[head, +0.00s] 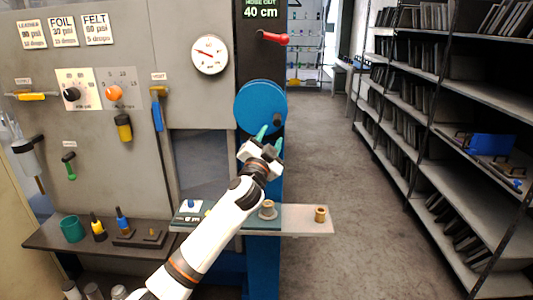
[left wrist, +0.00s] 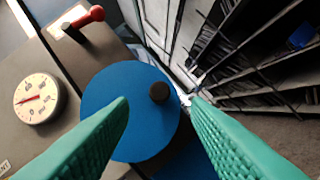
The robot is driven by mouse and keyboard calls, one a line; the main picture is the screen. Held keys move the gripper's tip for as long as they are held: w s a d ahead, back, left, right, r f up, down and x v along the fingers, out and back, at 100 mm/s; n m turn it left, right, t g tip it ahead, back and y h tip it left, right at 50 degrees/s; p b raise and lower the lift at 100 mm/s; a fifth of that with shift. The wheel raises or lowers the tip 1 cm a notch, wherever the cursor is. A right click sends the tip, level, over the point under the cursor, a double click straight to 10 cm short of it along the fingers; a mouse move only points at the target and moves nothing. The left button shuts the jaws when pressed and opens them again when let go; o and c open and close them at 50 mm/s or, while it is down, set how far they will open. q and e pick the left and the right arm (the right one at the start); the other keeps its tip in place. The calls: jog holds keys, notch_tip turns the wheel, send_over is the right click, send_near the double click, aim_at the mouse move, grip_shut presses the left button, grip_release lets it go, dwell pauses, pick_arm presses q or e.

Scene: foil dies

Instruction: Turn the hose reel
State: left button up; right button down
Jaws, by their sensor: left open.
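The hose reel (head: 258,100) is a blue disc on the side of the grey machine, with a dark round knob (head: 277,120) near its lower right edge. In the left wrist view the reel (left wrist: 115,92) fills the middle, and its black knob (left wrist: 159,93) sits right of centre. My left gripper (head: 270,138) has green fingers and is open just below the reel in the head view. In the left wrist view its fingertips (left wrist: 160,100) stand apart on either side of the knob, with nothing between them in contact. My right gripper is not in view.
A sign reading "HOSE OUT 40 cm" (head: 261,9) hangs above a red lever (head: 273,38). A round gauge (head: 209,54) is left of the reel. A narrow shelf (head: 293,218) holds small brass parts below. Dark racks (head: 450,90) stand right; the floor between is clear.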

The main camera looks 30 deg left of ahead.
pick_arm(q)
jog(key=v, duration=0.3)
jog(key=shift+s+d+b, duration=0.1)
jog(key=shift+s+b, duration=0.1)
jog(key=shift+b, duration=0.2)
jog(key=shift+f, duration=0.1)
